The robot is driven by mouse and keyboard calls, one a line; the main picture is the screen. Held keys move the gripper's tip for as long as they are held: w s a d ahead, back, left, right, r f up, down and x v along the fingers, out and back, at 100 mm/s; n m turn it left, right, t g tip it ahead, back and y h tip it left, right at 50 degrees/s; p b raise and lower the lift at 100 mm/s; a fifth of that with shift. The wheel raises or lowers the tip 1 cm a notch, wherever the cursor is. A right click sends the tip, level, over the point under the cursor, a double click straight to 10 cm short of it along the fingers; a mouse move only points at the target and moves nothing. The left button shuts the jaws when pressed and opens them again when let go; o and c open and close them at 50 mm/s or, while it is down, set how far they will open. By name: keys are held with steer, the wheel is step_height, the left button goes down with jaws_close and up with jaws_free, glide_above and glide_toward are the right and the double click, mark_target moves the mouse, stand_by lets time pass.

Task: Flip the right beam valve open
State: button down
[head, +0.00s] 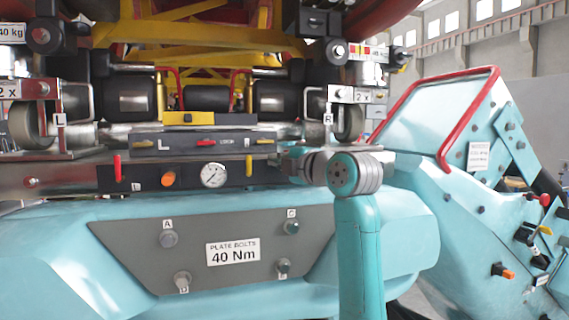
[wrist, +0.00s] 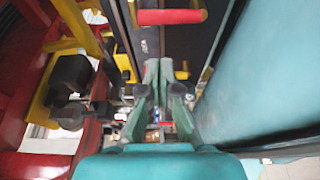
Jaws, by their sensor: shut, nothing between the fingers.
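A dark valve panel (head: 195,176) runs along the beam below the coaster train in the head view. It carries a red lever (head: 117,167) at its left end, an orange knob (head: 168,179), a round gauge (head: 213,175) and a yellow lever (head: 248,165) towards its right end. Which one is the right beam valve I cannot tell for sure. My arm covers the beam just right of the panel. In the wrist view my gripper (wrist: 159,66) is shut and empty, its fingertips over a dark surface. A red handle (wrist: 172,16) lies beyond the tips, and a small yellow part (wrist: 182,70) is beside them.
Above the panel is a grey box (head: 195,144) with a red lever and yellow handle. Below is a teal housing with a bolt plate (head: 130,243). A teal stand with a red rail (head: 465,73) is at right. In the wrist view, a teal surface (wrist: 265,90) fills the right.

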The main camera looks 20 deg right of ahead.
steer(key=shift+w+d, duration=0.35)
steer(key=shift+d, duration=0.3)
steer(key=shift+w+d, duration=0.35)
steer(key=shift+d, duration=0.25)
steer(key=shift+d+m, duration=0.25)
steer(key=shift+m, duration=0.45)
steer(key=m, duration=0.1)
steer(key=d+m+t, duration=0.1)
steer(key=m, duration=0.1)
steer(key=shift+d+t, duration=0.1)
steer(key=shift+t, duration=0.2)
steer(key=shift+d, duration=0.45)
steer(key=shift+d+f, duration=0.25)
steer(key=shift+d, duration=0.05)
steer(key=shift+d+f, duration=0.15)
steer(key=shift+d, duration=0.1)
steer(key=shift+a, duration=0.1)
